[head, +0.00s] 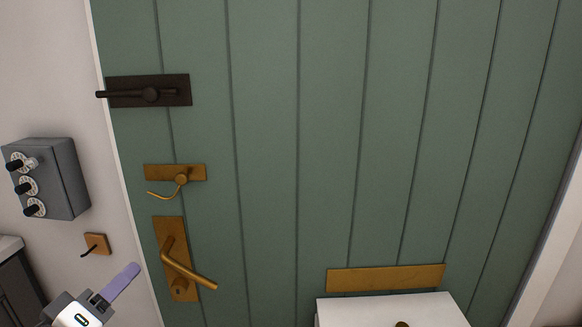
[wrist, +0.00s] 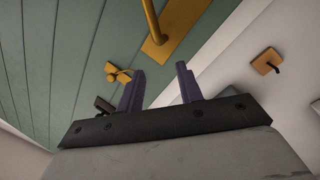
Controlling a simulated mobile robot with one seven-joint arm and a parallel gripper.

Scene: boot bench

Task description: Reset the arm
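My gripper (head: 118,283) is at the lower left of the head view, in front of the wall and the door's left edge. Its purple fingers (wrist: 160,72) stand apart in the wrist view, with nothing between them. The green plank door (head: 330,140) fills most of the head view. It carries a brass lever handle (head: 180,262), a brass hook latch (head: 178,178) and a dark latch (head: 148,92). The lever handle also shows at the top of the wrist view (wrist: 154,25), beyond the fingertips. I see no contact between the gripper and these fittings.
A grey box with several black knobs (head: 62,178) is on the left wall. Below it is a wooden plate with a dark hook (head: 97,244). A dark cabinet (head: 20,290) stands at lower left. A white box or cabinet (head: 365,312) stands before the door under a brass plate (head: 386,278).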

